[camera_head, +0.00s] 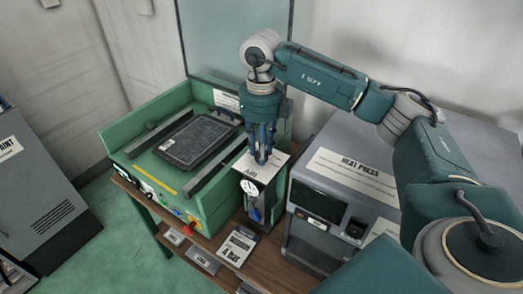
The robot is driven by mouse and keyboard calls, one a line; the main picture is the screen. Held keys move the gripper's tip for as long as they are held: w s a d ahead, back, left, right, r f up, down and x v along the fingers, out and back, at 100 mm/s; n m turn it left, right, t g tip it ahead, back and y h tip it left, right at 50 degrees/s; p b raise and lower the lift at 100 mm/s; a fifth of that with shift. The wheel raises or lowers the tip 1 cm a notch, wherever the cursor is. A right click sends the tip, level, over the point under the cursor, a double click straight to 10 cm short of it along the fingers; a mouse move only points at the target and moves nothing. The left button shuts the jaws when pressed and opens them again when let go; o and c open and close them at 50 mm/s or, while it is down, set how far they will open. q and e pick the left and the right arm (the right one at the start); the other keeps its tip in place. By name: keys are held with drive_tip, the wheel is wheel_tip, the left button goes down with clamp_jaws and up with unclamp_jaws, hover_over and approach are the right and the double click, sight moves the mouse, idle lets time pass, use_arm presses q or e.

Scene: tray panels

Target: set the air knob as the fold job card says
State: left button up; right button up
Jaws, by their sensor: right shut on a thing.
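The air unit (266,172) is a pale box marked AIR, standing between the green machine and the heat press. A round white gauge (249,186) is on its front, with a blue part (255,213) below. My right gripper (261,158) points down at the top of the unit and is shut on the air knob, which its fingers mostly hide. The gauge needle is too small to read. A job card (238,246) stands in front of the unit; its large bottom line seems to read 4 BAR, the rest is unclear. My left gripper is out of view.
The green machine (126,147) at left holds a dark panel (198,139) and has a red knob on its front. The grey heat press (327,213) stands close on the right. Small labelled plates (203,260) lie along the wooden table's front edge.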

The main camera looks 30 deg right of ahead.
idle(0.3)
drive_tip(key=o, duration=1.2)
drive_tip(key=shift+c, duration=0.2)
wheel_tip(320, 180, up, 12)
